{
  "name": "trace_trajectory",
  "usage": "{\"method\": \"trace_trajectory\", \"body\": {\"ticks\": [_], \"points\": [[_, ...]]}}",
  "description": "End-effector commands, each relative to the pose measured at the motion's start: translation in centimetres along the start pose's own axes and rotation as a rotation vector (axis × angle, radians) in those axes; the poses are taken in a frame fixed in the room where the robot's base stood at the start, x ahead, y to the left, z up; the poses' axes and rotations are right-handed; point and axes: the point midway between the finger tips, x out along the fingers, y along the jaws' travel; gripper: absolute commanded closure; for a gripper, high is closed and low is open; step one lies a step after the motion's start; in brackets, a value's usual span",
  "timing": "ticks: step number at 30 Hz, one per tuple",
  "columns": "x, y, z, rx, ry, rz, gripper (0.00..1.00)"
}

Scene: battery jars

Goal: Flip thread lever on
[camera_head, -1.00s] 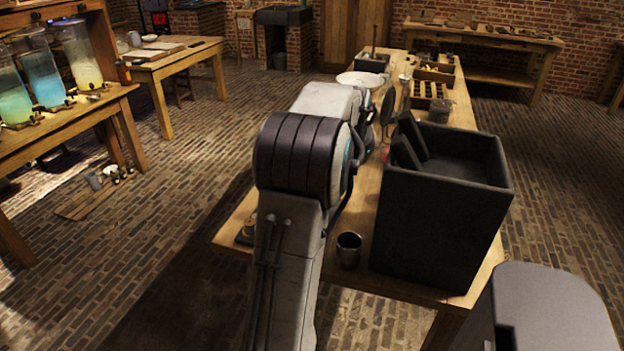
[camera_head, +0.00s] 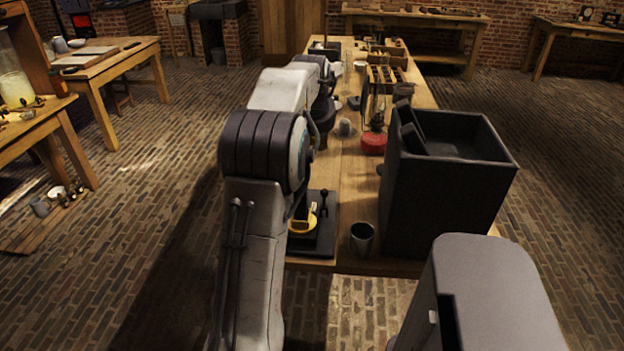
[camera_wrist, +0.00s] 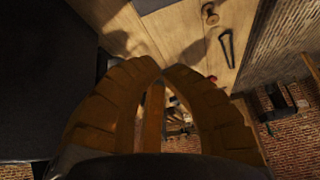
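A small device with a black base (camera_head: 322,243), a yellow disc (camera_head: 301,228) and a thin dark upright lever (camera_head: 324,203) stands at the near left corner of the long table in the head view. This may be the thread lever; I cannot tell for sure. My arm covers the device's left side. My gripper is hidden behind my arm in the head view. In the wrist view my gripper (camera_wrist: 163,68) shows two ochre fingers whose tips come together, with nothing seen held between them.
A large black bin (camera_head: 445,190) stands at the table's right. A metal cup (camera_head: 361,238) is at the near edge, beside the device. A red-based lamp (camera_head: 374,140) and a grey cup (camera_head: 345,127) are farther back. The brick floor to the right is open.

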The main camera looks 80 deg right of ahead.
Motion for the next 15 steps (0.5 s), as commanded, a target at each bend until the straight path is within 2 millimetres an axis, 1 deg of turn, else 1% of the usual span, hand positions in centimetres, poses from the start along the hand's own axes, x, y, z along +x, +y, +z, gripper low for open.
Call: {"method": "trace_trajectory", "body": {"ticks": [9,15], "points": [[-0.04,0.04,1.05,-0.185,-0.045,-0.003,1.00],[0.58,0.04,1.18,-0.240,-0.049,-0.004,1.00]]}}
